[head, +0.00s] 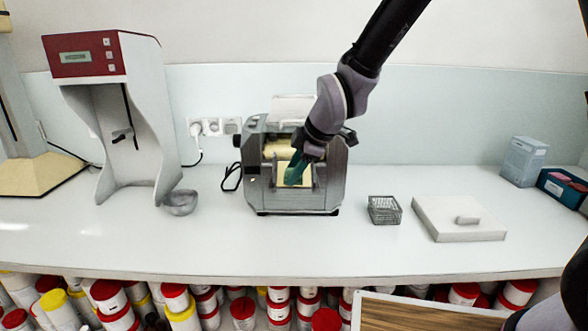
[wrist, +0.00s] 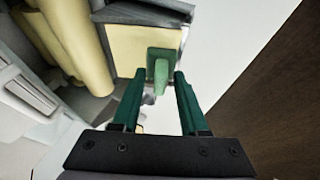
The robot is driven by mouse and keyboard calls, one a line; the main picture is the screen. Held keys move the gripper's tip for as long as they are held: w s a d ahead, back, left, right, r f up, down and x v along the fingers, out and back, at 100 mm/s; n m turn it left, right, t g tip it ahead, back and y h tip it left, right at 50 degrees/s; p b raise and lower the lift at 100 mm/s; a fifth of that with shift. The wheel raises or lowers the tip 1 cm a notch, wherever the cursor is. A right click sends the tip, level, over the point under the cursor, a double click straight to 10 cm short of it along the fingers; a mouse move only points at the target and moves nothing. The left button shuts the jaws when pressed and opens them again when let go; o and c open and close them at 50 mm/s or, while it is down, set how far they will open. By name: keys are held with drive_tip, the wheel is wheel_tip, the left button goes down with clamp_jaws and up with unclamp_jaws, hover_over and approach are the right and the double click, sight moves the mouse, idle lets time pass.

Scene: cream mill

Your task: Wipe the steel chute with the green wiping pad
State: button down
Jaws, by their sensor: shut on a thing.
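My gripper (head: 294,180) is at the front of the roller mill (head: 328,188), pointing down at the steel chute (head: 308,183). In the wrist view its dark green fingers (wrist: 157,85) are shut on the lighter green wiping pad (wrist: 158,56) by its narrow grip. The pad lies against or just over the chute, near one side edge; I cannot tell whether it touches. The chute's face (wrist: 127,48) looks pale yellow, with grey steel edges. In the head view the fingers mostly hide the pad.
Cream rollers (wrist: 82,35) sit close beside the chute. A red-and-white machine (head: 142,95) and a grey bowl (head: 180,203) stand at left. A wire basket (head: 384,210) and a white slab (head: 455,220) stand at right. The counter front is clear.

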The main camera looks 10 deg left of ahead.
drive_tip(key=shift+w+f, duration=0.1)
drive_tip(key=shift+f, duration=0.1)
